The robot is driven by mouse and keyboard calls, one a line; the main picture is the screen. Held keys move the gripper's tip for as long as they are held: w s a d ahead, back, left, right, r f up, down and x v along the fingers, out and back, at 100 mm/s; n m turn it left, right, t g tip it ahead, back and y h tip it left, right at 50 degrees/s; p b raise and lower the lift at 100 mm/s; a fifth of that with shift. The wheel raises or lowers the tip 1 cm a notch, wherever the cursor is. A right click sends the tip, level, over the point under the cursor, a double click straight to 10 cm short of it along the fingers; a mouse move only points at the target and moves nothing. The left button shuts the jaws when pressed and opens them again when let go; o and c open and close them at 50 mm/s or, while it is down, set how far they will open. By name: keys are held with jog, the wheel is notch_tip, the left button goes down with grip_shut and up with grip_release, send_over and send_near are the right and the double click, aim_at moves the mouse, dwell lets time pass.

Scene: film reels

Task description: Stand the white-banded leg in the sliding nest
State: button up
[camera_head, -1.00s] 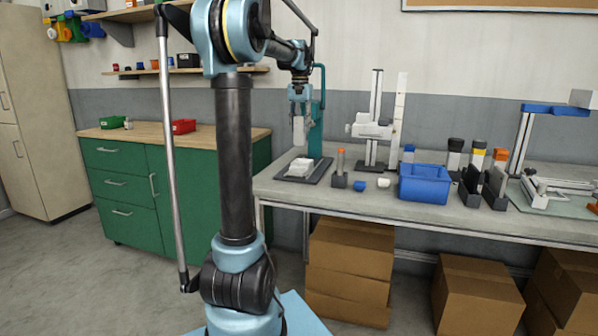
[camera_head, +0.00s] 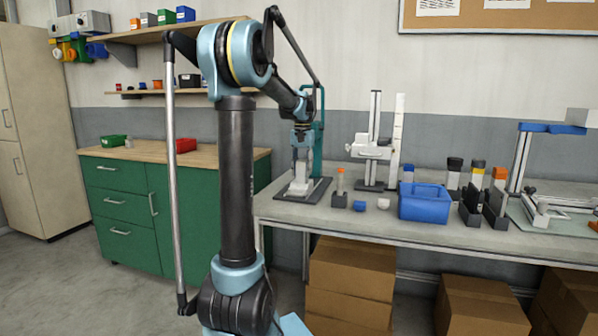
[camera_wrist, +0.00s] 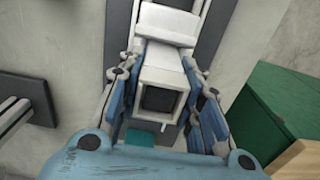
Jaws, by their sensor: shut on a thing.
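My gripper (camera_head: 302,146) is above the press-like stand at the left end of the bench, shut on a pale, upright leg (camera_head: 301,166). In the wrist view the leg (camera_wrist: 163,75) is a pale square piece with a dark end, between the blue fingers of my gripper (camera_wrist: 162,105). I cannot make out its band. The white sliding nest (camera_head: 299,187) is on a dark base plate (camera_head: 318,192) directly below. The leg's lower end meets or overlaps the nest in the head view; I cannot tell whether it is seated.
A teal column (camera_head: 319,130) stands close behind my gripper. To the right are a small holder with an orange-topped piece (camera_head: 340,185), a measuring stand (camera_head: 373,150), a blue bin (camera_head: 424,203) and dark holders (camera_head: 470,208) with banded pieces. A green cabinet (camera_head: 120,200) stands left.

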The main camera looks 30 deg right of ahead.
jog(key=o, duration=1.2)
jog(key=shift+f, duration=0.1)
